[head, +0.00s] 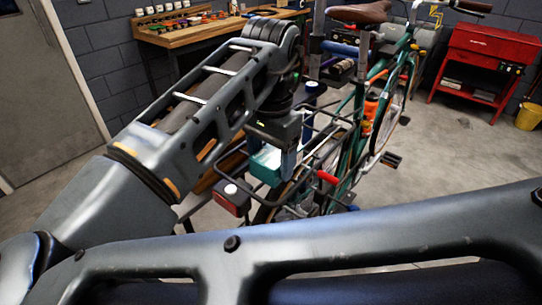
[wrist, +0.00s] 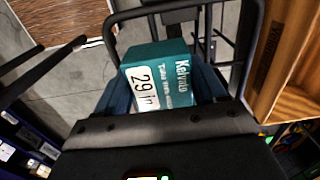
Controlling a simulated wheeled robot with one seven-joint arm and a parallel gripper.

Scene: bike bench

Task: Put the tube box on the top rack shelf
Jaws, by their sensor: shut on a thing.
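The tube box is a teal carton with white lettering and a white "29 in" label; it shows in the wrist view (wrist: 160,72) and partly in the head view (head: 266,166). My gripper (wrist: 163,82) is shut on it, with a blue-grey finger on each side. In the head view my gripper (head: 284,160) holds the box low at the rear of the green bike, close to its black rear rack (head: 325,150). The box looks tilted in the wrist view. I cannot make out the top rack shelf for certain in either view.
Black tubing (wrist: 112,28) passes close around the box. A red-and-black lamp (head: 232,198) is just left below it. A wooden bench (head: 205,32) with small pots stands behind, and a red cabinet (head: 487,50) at the far right.

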